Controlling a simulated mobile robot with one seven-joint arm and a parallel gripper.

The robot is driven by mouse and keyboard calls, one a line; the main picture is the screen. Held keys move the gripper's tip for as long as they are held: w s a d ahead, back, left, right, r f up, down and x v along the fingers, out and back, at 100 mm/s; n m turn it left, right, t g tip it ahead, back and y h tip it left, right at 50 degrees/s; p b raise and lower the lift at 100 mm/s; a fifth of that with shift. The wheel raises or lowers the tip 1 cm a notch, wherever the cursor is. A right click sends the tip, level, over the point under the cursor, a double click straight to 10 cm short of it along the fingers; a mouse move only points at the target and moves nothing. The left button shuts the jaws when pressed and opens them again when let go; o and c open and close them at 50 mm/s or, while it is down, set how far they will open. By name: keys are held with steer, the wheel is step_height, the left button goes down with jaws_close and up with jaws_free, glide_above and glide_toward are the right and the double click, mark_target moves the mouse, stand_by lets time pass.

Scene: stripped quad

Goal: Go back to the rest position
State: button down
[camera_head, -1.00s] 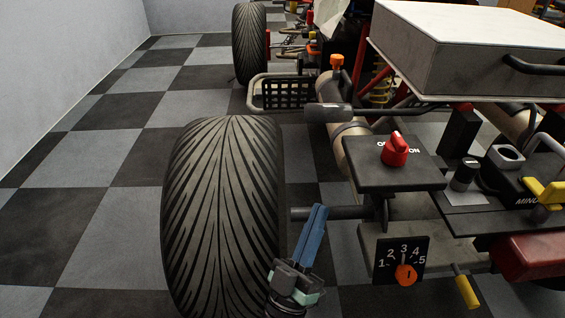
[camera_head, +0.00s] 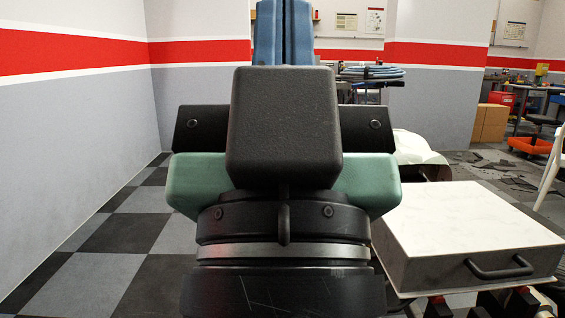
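My gripper (camera_head: 284,32) fills the middle of the head view, raised close to the camera and pointing up and away. Its two blue fingers stand side by side, with only a thin dark line between them and nothing visible held. Their tips are cut off at the top edge. The black and green gripper body hides much of what lies behind it.
Chequered floor (camera_head: 95,265) is clear at left, along a wall (camera_head: 75,130) with a red stripe.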

step_height(320, 180, up, 36)
steer(key=p, duration=3.4)
steer(key=shift+w, duration=0.15)
steer(key=shift+a, duration=0.1)
